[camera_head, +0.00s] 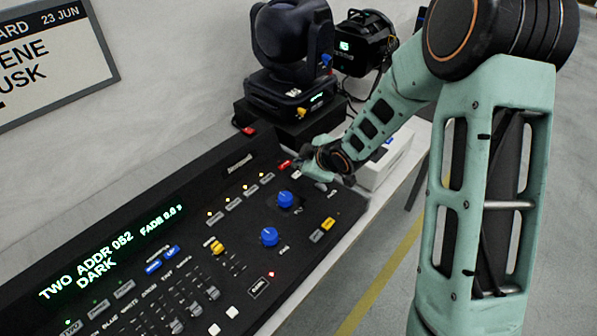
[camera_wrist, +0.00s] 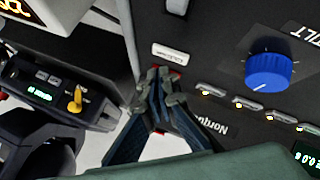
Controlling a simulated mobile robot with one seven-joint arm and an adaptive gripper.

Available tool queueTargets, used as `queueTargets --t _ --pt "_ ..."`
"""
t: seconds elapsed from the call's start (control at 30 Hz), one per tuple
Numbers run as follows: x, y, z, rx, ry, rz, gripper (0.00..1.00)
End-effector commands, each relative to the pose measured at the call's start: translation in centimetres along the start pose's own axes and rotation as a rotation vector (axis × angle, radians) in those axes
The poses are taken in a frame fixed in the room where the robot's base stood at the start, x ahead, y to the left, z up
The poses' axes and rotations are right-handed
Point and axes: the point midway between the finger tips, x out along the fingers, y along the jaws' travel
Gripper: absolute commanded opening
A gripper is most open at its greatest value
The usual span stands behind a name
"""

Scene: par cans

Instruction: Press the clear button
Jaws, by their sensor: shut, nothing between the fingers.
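The black lighting desk (camera_head: 150,205) fills the lower left of the head view. Near its right end is a small red button (camera_head: 285,164) beside a white label (camera_head: 296,175). In the wrist view the label (camera_wrist: 171,52) has writing too small to read surely, and a bit of the red button (camera_wrist: 175,73) shows at my fingertips. I cannot confirm that this is the clear button. My gripper (camera_head: 306,170) is shut and empty, close by the red button; its fingertips (camera_wrist: 160,78) partly cover it in the wrist view. I cannot tell whether they touch.
Blue knobs (camera_head: 285,199), yellow buttons (camera_head: 328,224) and several sliders stand on the desk. A black moving-head light (camera_head: 290,45) and a par can (camera_head: 362,42) stand behind. A white box (camera_head: 385,160) is right of the gripper.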

Motion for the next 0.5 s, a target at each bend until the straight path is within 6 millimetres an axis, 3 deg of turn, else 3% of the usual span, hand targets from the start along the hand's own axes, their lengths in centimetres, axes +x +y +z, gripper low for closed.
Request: queueTargets --t 0.5 --pt "-3.5 2.5 -2.5 0.000 0.001 0.001 0.00"
